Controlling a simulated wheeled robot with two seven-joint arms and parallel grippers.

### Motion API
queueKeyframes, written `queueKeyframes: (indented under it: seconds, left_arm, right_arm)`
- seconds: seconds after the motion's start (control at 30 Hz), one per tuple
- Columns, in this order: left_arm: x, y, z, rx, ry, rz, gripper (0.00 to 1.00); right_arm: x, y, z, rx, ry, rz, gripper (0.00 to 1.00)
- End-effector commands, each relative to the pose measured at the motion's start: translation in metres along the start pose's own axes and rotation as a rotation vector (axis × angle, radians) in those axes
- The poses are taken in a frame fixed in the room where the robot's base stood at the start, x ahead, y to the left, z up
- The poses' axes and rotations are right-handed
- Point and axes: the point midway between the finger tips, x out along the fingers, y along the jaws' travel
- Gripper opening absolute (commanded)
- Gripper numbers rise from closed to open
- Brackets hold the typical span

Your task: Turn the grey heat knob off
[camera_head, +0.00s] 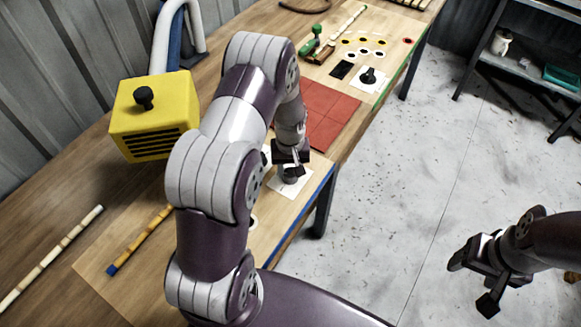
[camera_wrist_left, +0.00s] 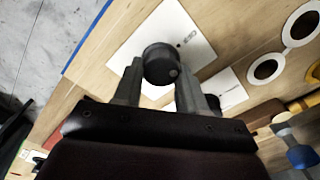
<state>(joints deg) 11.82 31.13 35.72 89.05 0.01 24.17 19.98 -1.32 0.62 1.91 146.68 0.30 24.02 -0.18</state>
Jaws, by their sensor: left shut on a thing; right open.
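A dark grey knob (camera_head: 291,179) sits on a white plate (camera_head: 282,187) near the table's blue front edge. It shows in the left wrist view (camera_wrist_left: 160,64) as a round cap between two fingers. My left gripper (camera_wrist_left: 157,78) is shut on this knob, one finger on each side. In the head view my left gripper (camera_head: 290,160) reaches down onto it and hides part of it. My right gripper (camera_head: 471,282) is open and empty, off the table above the floor at the right.
A yellow box (camera_head: 155,112) with a black knob stands at the left. A red mat (camera_head: 325,112) lies beyond my left arm. Another dark knob (camera_head: 369,76) sits on a white plate further back. Banded rods (camera_head: 52,257) lie at the left.

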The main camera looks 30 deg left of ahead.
Motion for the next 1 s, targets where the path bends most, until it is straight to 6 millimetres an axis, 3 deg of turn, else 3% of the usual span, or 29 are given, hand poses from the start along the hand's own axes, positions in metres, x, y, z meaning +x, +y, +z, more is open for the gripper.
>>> queueKeyframes:
  seconds: [0.5, 1.0]
  left_arm:
    - [-0.0013, -0.0014, -0.0013, -0.455, 0.005, 0.003, 0.11]
    - [-0.0014, -0.0021, -0.0012, -0.674, 0.005, 0.004, 0.11]
  right_arm:
    - [-0.0019, 0.0000, -0.0002, 0.000, 0.000, 0.000, 0.67]
    - [-0.0025, 0.0000, -0.0003, 0.000, 0.000, 0.000, 0.67]
